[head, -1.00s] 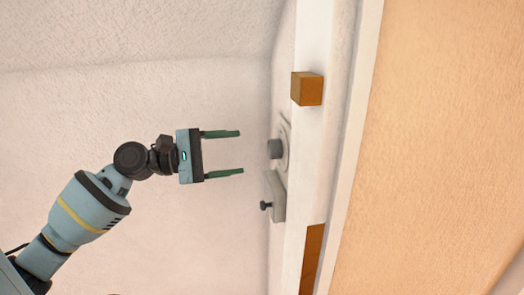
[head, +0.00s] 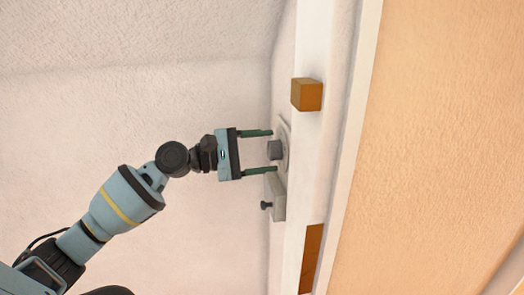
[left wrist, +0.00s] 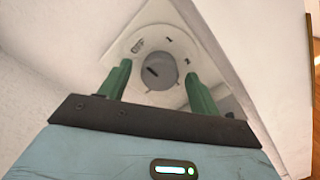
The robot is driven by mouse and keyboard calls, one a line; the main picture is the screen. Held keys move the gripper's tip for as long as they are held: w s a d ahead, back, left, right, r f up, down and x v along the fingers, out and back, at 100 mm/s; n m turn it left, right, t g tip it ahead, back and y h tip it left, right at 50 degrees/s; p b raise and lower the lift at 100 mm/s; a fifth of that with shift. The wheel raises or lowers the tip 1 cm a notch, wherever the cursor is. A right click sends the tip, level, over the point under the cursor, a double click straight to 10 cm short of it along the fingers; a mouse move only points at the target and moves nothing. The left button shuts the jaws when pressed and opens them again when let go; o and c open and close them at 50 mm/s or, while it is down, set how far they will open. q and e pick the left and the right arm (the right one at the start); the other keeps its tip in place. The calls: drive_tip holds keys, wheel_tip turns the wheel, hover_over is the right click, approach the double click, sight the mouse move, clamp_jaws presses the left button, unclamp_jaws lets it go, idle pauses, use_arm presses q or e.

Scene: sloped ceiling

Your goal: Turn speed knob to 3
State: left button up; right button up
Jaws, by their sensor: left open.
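The speed knob is a grey round knob (head: 275,148) on a pale round dial plate on the wall. My right gripper is not in view.
A grey box with a small dark lever (head: 278,198) sits on the wall just below the dial, close to the lower finger. Two brown wooden blocks, an upper one (head: 307,94) and a lower one (head: 311,255), are on the white beam. The space left of the wall is open.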

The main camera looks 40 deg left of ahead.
use_arm(q)
drive_tip(key=c, duration=1)
